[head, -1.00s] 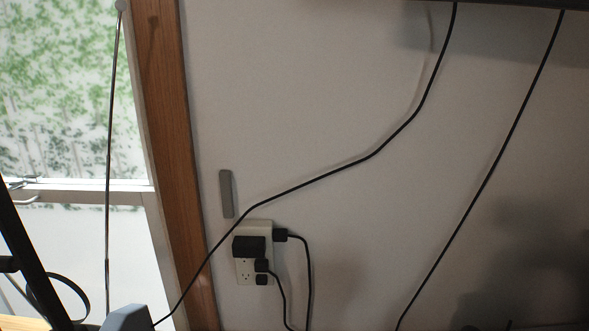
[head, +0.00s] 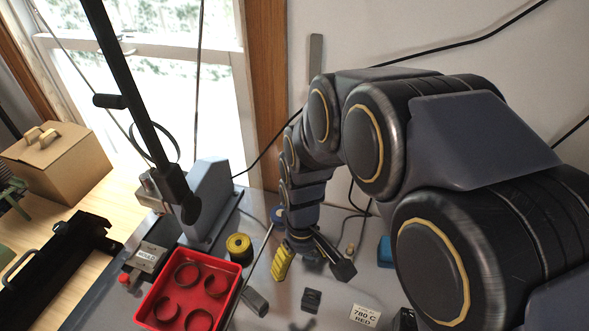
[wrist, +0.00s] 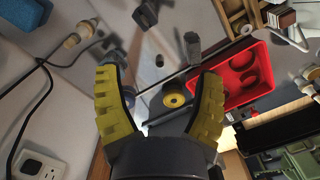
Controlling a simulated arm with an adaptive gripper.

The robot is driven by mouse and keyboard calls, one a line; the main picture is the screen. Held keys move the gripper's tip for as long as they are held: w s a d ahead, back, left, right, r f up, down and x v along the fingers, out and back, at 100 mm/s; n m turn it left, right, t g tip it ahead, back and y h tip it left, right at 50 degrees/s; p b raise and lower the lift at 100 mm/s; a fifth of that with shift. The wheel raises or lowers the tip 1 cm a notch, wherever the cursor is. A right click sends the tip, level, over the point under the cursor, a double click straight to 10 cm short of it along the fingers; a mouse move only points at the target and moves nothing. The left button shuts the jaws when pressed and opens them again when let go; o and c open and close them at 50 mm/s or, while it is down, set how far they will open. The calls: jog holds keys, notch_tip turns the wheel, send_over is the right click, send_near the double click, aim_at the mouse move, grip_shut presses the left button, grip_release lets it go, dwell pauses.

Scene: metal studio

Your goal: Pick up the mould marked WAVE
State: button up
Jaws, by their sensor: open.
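I cannot read the word WAVE on anything in these frames. A grey block with a small white label (head: 148,257) lies at the left of the bench in the head view; its lettering is too small to be sure of. A small dark ridged block (head: 311,300) lies near the front of the bench; I see no mark on it. My gripper (head: 311,271) points down over the bench, right of a yellow spool (head: 239,248). In the wrist view my gripper (wrist: 158,84) has its yellow padded fingers wide apart, nothing held; the spool (wrist: 174,97) shows beyond them.
A red tray (head: 218,264) with several rings stands left of my gripper; it also shows in the wrist view (wrist: 284,80). A grey machine (head: 213,205) and cardboard box (head: 62,165) stand further left.

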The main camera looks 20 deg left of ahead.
aim_at(254, 297)
jog(key=a+f+n, duration=0.1)
jog(key=a+f, duration=0.2)
jog(key=s+a+f+n, duration=0.1)
jog(key=a+f, duration=0.2)
jog(key=a, duration=0.1)
jog(key=a+f+n, duration=0.2)
jog(key=a+f, duration=0.1)
jog(key=f, duration=0.1)
jog(key=shift+s+a, duration=0.2)
jog(key=shift+a, duration=0.05)
notch_tip(254, 297, down, 2)
jog(key=shift+f, duration=0.15)
jog(key=shift+s+d+f, duration=0.15)
jog(key=shift+s+f, duration=0.1)
jog(key=shift+f, duration=0.45)
jog(key=f, duration=0.3)
jog(key=shift+s+d+f, duration=0.25)
jog(key=shift+s, duration=0.1)
jog(key=shift+f, duration=0.2)
grip_shut()
